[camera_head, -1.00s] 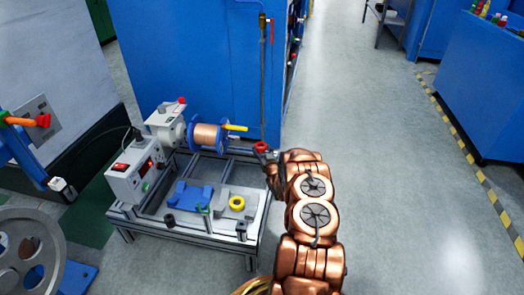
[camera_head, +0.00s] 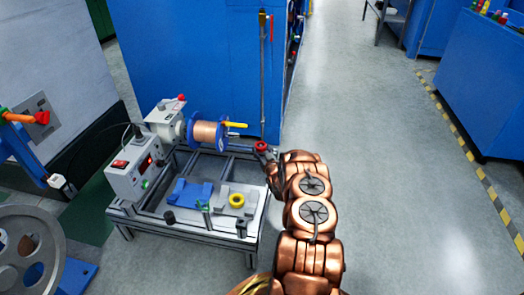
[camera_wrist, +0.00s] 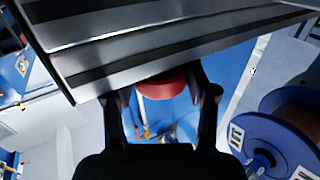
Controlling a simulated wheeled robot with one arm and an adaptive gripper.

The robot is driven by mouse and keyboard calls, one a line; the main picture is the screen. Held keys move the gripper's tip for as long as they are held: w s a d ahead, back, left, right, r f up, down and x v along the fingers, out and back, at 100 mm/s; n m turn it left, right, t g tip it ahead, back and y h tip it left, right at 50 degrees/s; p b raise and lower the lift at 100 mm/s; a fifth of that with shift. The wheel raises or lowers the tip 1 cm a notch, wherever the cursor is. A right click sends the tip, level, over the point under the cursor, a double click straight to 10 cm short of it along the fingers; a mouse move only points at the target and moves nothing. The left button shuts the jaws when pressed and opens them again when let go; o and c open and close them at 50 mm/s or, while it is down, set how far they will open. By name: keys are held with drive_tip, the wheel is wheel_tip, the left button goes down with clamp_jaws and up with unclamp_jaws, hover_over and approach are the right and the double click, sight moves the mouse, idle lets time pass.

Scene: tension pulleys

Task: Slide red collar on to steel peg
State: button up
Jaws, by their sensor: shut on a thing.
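The red collar (camera_head: 261,146) is at the back right corner of the metal frame, at the end of my arm. In the wrist view the collar (camera_wrist: 165,86) sits between the two dark fingers of my gripper (camera_wrist: 160,95), which are shut on it. A slotted metal bar (camera_wrist: 150,45) crosses the top of that view and hides part of the collar. My gripper also shows small in the head view (camera_head: 266,154). I cannot make out the steel peg for certain in either view.
The metal frame (camera_head: 195,238) carries a wire spool (camera_head: 208,132), a grey control box (camera_head: 135,170), a blue block (camera_head: 190,193) and a yellow ring (camera_head: 237,200). A blue cabinet (camera_head: 190,60) stands close behind. The floor to the right is clear.

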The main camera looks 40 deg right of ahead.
drive_tip(key=shift+s+a+f, duration=0.1)
drive_tip(key=shift+a+f, duration=0.05)
drive_tip(key=shift+f, duration=0.25)
drive_tip(key=o, duration=1.2)
drive_tip(key=shift+f, duration=0.15)
drive_tip(key=shift+o, duration=0.2)
drive_tip(key=shift+s, duration=0.1)
drive_tip(key=shift+s+d+f, duration=0.2)
drive_tip(key=shift+s+d, duration=0.05)
drive_tip(key=shift+s, duration=0.1)
drive_tip(key=shift+s+a+f, duration=0.1)
drive_tip(key=shift+s+a, duration=0.15)
drive_tip(key=shift+s, duration=0.15)
drive_tip(key=r+v, duration=0.1)
drive_tip(key=v, duration=0.9)
drive_tip(key=shift+a+r, duration=0.3)
drive_tip(key=shift+a, duration=0.15)
